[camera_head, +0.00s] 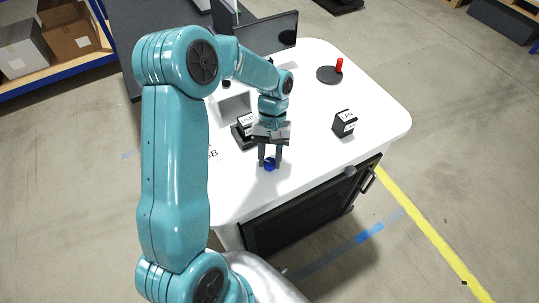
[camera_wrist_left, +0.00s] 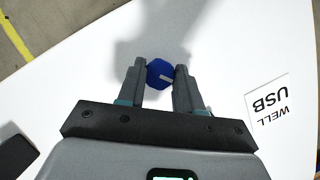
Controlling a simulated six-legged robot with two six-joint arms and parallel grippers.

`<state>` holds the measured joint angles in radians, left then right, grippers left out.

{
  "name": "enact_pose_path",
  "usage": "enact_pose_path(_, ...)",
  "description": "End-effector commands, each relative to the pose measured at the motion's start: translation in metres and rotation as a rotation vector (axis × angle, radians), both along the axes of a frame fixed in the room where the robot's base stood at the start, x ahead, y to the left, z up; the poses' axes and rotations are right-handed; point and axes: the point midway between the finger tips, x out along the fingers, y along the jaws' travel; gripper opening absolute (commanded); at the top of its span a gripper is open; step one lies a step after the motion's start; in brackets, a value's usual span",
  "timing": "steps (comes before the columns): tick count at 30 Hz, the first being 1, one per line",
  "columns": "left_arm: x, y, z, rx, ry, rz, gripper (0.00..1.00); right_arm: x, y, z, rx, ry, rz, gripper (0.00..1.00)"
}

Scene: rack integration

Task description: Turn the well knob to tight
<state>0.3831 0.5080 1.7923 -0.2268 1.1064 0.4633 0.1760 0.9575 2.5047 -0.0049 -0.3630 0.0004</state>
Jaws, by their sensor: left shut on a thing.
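The blue well knob (camera_head: 270,164) sits on the white table top near its front edge. It also shows in the left wrist view (camera_wrist_left: 160,73), round, with a short pale mark on its top. My left gripper (camera_head: 270,160) points down at it and is shut on it, one finger on each side. In the left wrist view my left gripper (camera_wrist_left: 160,80) has both fingertips against the knob. My right gripper is not in view.
The white table (camera_head: 310,180) also holds a black cube with a white label (camera_head: 344,123), a dark disc with a red peg (camera_head: 338,68), a small labelled box (camera_head: 246,125) and a monitor (camera_head: 268,30). Cardboard boxes (camera_head: 70,40) stand on a shelf at left.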

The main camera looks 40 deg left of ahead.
Motion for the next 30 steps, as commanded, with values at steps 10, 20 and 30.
enact_pose_path(10,0.0032,-0.0008,0.0021,0.004,-0.008,-0.330,0.04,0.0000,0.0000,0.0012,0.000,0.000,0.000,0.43)
enact_pose_path(20,0.0042,-0.0024,0.0021,0.006,-0.011,-0.643,0.04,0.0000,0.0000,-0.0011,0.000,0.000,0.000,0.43)
enact_pose_path(30,0.0039,-0.0043,0.0022,0.007,-0.010,-0.966,0.04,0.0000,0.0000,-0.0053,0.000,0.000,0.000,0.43)
